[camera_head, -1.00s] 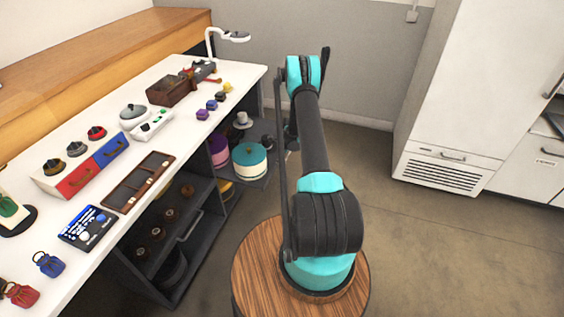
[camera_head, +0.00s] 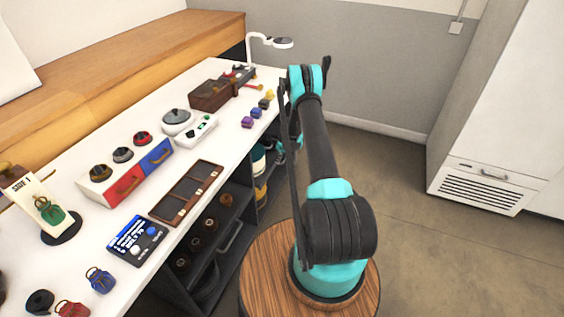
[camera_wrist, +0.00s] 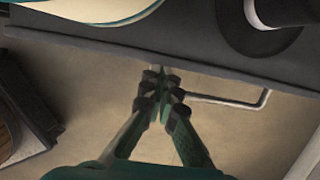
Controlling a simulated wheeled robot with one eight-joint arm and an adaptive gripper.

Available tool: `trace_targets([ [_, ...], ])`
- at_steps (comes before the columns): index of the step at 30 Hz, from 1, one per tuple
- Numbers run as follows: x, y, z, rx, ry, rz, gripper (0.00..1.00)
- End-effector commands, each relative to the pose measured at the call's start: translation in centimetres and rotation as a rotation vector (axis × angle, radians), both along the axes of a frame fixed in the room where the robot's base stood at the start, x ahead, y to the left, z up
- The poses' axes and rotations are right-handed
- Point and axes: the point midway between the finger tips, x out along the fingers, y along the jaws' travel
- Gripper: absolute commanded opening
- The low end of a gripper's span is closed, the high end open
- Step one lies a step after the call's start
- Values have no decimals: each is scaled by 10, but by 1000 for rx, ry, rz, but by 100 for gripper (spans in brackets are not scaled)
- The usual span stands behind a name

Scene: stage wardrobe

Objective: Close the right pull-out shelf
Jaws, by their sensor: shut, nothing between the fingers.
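In the wrist view the right pull-out shelf (camera_wrist: 200,62) is a dark grey board across the top, with a pale bar handle (camera_wrist: 225,101) at its front edge. A cream and teal round box (camera_wrist: 100,10) and a black hat with a white band (camera_wrist: 262,28) stand on it. My gripper (camera_wrist: 163,85) is shut and empty at the shelf's front edge, over the left part of the handle; I cannot tell whether it touches.
A lower compartment with several dark spools (camera_head: 211,225) lies left of the shelf. The white worktop (camera_head: 205,165) above holds drawers, trays and small pouches. A white cabinet (camera_head: 490,130) stands at the right, with clear floor (camera_head: 440,255) before it.

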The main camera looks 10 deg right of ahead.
Motion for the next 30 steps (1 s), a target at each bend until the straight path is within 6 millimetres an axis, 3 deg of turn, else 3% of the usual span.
trace_targets([
  [6,8,12,0,0,0,0,0],
  [22,13,18,1,5,-5,3,0],
  [26,12,12,1,5,-5,2,0],
  [30,7,-8,0,1,-2,1,0],
])
